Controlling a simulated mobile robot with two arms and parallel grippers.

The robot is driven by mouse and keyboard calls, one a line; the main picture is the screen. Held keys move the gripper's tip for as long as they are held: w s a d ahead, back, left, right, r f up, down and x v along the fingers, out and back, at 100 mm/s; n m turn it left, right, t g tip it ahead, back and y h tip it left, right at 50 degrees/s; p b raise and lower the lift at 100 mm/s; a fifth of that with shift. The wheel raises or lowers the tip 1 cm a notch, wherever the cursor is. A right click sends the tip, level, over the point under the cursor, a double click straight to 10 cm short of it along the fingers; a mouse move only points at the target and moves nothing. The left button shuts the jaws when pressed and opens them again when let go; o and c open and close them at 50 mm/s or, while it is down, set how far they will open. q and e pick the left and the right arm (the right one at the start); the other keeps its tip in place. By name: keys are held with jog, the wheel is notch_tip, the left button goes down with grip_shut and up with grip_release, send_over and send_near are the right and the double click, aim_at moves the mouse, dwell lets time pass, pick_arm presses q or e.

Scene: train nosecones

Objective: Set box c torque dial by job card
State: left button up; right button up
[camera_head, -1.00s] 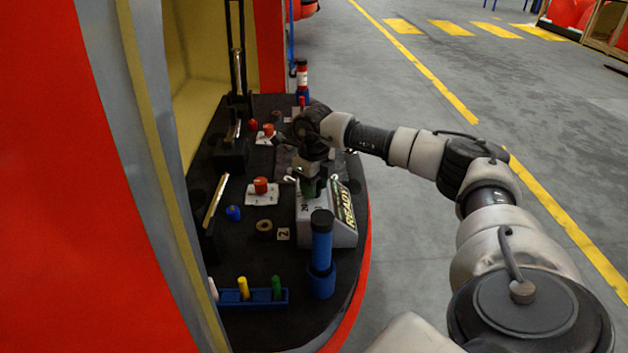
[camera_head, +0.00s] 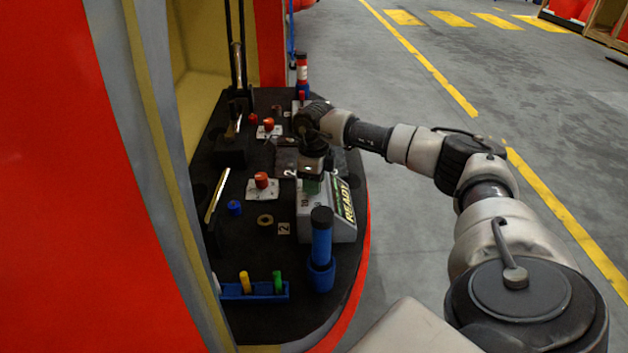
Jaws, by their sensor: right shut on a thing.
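A grey box with a sloped "READY" panel (camera_head: 343,201) stands on the black worktop. My right gripper (camera_head: 313,172) is over the box, pointing down, and is shut on the green dial. The gripper hides most of the dial, so its setting cannot be read. No job card can be made out for certain. My left gripper is not in view.
A blue cylinder (camera_head: 321,240) stands in front of the box. A blue rack (camera_head: 262,292) holds coloured pegs at the near edge. Red knobs on white plates (camera_head: 262,186), a ring (camera_head: 265,220) and a "2" tag (camera_head: 284,228) lie left of the box.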

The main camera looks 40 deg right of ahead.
jog(key=shift+r, duration=0.1)
jog(key=o, duration=0.9)
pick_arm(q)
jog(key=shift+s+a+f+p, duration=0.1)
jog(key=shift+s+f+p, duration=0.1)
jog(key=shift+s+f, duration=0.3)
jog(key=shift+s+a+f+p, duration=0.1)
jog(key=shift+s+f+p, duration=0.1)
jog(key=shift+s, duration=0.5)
pick_arm(e)
notch_tip(320, 180, up, 11)
jog(key=shift+f, duration=0.15)
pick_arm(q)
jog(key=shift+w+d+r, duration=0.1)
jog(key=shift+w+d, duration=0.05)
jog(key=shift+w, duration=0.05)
